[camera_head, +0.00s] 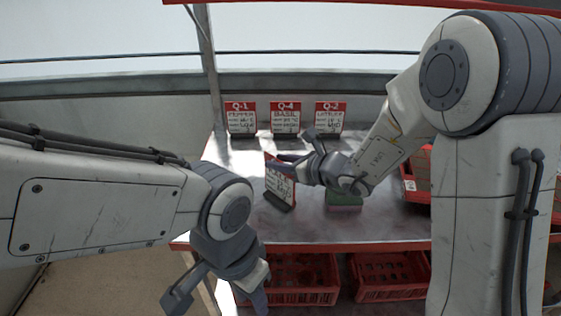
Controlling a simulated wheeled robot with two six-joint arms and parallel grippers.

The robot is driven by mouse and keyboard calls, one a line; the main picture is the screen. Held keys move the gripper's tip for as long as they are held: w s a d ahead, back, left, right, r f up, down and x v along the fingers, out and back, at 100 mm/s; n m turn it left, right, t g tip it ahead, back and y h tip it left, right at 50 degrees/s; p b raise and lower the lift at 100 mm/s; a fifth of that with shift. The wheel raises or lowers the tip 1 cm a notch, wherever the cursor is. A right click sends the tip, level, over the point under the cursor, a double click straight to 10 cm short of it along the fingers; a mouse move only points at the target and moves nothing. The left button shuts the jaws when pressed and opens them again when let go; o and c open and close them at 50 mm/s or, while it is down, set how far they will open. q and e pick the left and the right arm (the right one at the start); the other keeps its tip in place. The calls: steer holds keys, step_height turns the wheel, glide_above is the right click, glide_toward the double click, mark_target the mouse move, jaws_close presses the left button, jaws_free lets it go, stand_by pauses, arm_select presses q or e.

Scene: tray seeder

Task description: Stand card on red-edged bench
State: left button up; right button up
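A card (280,184) with a red top edge and a dark base is on the red-edged bench (390,229), left of its middle, leaning slightly in the picture. My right gripper (297,152) is at the card's upper right. Its fingers look spread, one above and one overlapping the card's top part; I cannot tell whether that finger touches it. The card's writing is mostly hidden. My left gripper (218,298) is open and empty, low in front of the bench's left front edge.
Three red-topped cards, Q-1 (241,118), Q-4 (285,118) and Q-2 (329,118), stand upright along the back. A green block (344,198) sits right of the card. Red crates (300,290) are below; another red crate (416,187) is at right.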

steer(key=shift+d+r, duration=0.15)
steer(key=shift+r, duration=0.15)
steer(key=p+v, duration=0.1)
steer(key=v, duration=1)
steer(key=shift+s+d, duration=0.2)
steer(key=shift+s, duration=0.15)
